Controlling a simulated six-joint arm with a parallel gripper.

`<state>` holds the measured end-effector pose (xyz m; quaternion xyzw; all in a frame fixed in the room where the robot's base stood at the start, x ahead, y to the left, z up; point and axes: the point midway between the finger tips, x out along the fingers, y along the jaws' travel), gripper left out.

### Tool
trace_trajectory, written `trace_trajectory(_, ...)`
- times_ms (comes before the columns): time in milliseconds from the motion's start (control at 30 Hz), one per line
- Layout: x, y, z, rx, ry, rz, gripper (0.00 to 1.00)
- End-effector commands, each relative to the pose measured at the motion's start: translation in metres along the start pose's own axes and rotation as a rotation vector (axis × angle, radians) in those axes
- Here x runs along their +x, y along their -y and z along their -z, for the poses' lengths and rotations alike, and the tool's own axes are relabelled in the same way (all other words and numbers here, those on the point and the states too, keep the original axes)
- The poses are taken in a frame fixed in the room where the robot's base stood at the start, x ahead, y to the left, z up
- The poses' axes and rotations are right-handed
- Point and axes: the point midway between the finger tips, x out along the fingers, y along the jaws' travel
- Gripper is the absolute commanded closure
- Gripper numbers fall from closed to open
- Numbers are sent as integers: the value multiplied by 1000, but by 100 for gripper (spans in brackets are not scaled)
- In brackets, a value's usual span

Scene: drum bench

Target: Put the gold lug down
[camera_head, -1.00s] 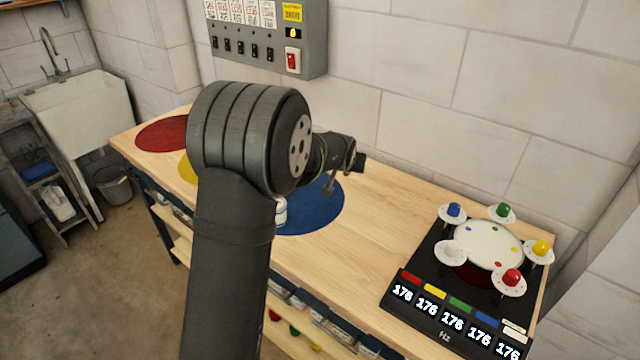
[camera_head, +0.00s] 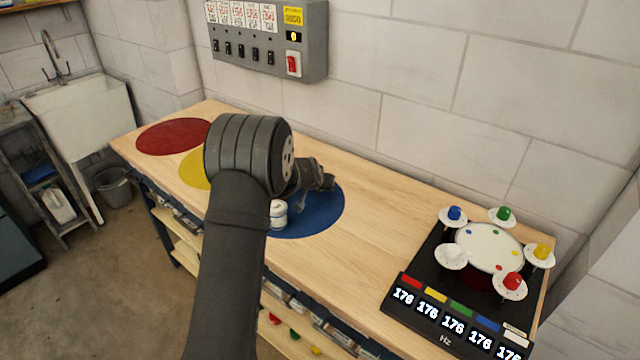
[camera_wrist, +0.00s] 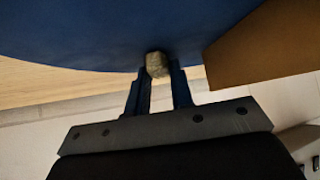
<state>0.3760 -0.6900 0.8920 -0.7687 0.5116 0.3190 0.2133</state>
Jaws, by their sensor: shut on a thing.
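The gold lug (camera_wrist: 157,64) is a small, rough, dull-gold piece at the fingertips of my gripper (camera_wrist: 158,76) in the wrist view. The fingers are shut on it. Behind the lug is the blue disc (camera_wrist: 90,28) on the bench top. In the head view my gripper (camera_head: 301,207) is low over the blue disc (camera_head: 325,212), and the lug cannot be made out there. I cannot tell whether the lug touches the disc.
A small white pot (camera_head: 279,214) stands on the blue disc close left of my gripper. The yellow disc (camera_head: 192,172) is partly behind my arm; the red disc (camera_head: 165,136) is clear. A black drum stand (camera_head: 425,285) is at right. Bare wood (camera_head: 385,220) lies between.

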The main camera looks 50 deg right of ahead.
Motion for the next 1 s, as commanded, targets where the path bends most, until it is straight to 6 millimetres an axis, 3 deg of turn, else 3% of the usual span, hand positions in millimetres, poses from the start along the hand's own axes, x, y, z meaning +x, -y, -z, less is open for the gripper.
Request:
trace_trajectory(267, 1, 0, -1, 0, -1, 0, 100)
trace_trajectory(300, 2, 0, -1, 0, -1, 0, 77)
trace_trajectory(400, 1, 0, -1, 1, -2, 0, 58)
trace_trajectory(767, -2, 0, 2, 0, -2, 0, 57)
trace_trajectory(1000, -30, 0, 2, 0, -3, 0, 57)
